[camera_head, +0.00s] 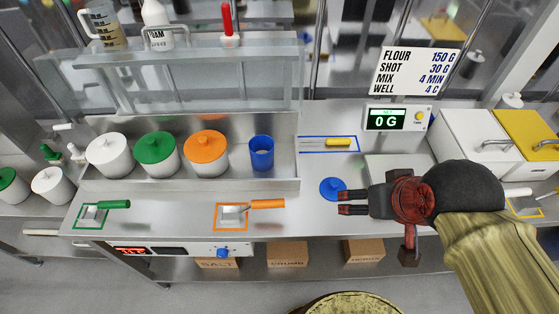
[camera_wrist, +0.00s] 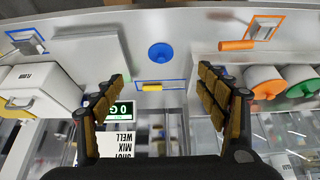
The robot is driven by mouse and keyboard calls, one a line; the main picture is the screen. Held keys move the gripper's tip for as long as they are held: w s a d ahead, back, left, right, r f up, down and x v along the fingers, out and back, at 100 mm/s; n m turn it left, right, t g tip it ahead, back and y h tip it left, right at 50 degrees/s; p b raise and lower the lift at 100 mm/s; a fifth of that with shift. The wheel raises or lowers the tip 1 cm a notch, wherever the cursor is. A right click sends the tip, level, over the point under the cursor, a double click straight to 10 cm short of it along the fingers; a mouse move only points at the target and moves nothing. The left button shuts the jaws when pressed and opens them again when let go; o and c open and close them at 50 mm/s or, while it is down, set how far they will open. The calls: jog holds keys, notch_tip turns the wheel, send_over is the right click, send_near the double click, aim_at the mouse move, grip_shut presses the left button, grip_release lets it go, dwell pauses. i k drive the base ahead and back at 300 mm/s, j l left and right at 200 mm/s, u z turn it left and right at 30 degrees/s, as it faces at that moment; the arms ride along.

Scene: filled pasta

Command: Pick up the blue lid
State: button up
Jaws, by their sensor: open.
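My gripper (camera_wrist: 163,80) is open and empty. The blue container (camera_head: 262,152) stands uncovered in the steel tray, left of the lid.
White, green-lidded and orange-lidded jars (camera_head: 205,152) stand in the tray. A yellow-handled tool (camera_head: 338,142) lies in a blue outline behind the lid. The scale (camera_head: 393,160) reads 0 G. An orange-handled scoop (camera_head: 262,205) lies left. The counter around the lid is clear.

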aim_at(330, 187)
jog(key=l+u, duration=0.25)
jog(key=u, duration=0.15)
jog(key=l+u, duration=0.35)
jog(key=k+l+u, duration=0.1)
jog(key=u, duration=0.3)
